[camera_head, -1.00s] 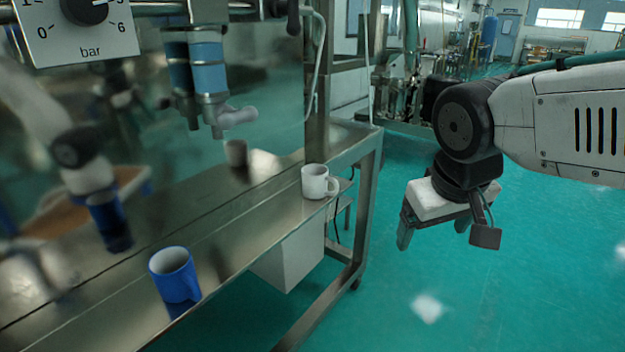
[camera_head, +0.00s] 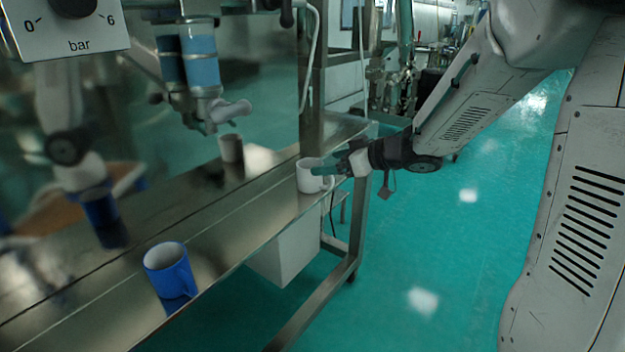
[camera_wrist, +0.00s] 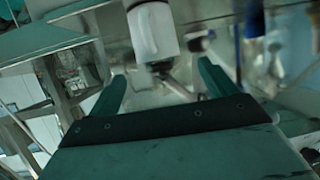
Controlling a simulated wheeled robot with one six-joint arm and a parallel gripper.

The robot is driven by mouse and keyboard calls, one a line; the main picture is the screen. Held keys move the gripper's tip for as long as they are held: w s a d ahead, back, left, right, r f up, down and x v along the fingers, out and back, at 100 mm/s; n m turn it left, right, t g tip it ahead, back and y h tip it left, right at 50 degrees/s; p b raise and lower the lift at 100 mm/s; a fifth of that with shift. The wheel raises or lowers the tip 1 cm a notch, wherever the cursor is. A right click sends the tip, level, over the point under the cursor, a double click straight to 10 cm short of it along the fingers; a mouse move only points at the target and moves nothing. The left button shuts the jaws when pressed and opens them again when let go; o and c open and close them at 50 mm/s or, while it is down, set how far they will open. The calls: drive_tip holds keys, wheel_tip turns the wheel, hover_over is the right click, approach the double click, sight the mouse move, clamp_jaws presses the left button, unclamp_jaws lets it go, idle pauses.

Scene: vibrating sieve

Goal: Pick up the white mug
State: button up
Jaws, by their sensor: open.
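The white mug (camera_head: 309,178) stands upright near the far end of the steel shelf, close to its right edge. My gripper (camera_head: 326,168) is at the mug's right side, with its fingers pointing left toward it and overlapping it in the head view. In the wrist view the white mug (camera_wrist: 154,32) is beyond and between the two spread fingertips of my gripper (camera_wrist: 160,82). The jaws are open with nothing between them. Whether a finger touches the mug I cannot tell.
A blue mug (camera_head: 169,270) stands nearer on the steel shelf (camera_head: 225,220). A tap (camera_head: 228,111) hangs over the shelf behind. The reflective back panel mirrors the mugs and my arm. A white box (camera_head: 285,255) sits below the shelf; green floor is clear to the right.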

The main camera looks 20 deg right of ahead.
sight(312, 165)
drive_tip(key=x, duration=0.6)
drive_tip(key=shift+w+f, duration=0.25)
drive_tip(key=shift+w, duration=0.05)
drive_tip(key=c, duration=1)
